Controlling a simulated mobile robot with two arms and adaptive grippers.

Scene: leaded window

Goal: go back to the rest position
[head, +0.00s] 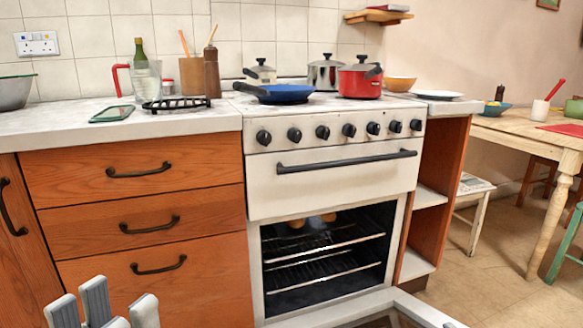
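My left gripper (105,308) shows at the bottom left edge, in front of the lower drawers. Its grey fingers point up and stand apart, with nothing seen between them. Its base is cut off by the frame. My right gripper is not in view. The white stove (335,185) stands in the middle. Its lower oven door (380,300) is folded down, open, at the bottom of the view. Inside the oven are wire racks (325,262) and two small round brown items (297,222) near the top.
A blue pan (287,94), a red pot (360,80) and steel pots stand on the stove. The left counter (120,122) holds a bottle, a jug and a black trivet (176,103). A wooden table (535,135) and a white stool (473,186) stand right. Floor shows there.

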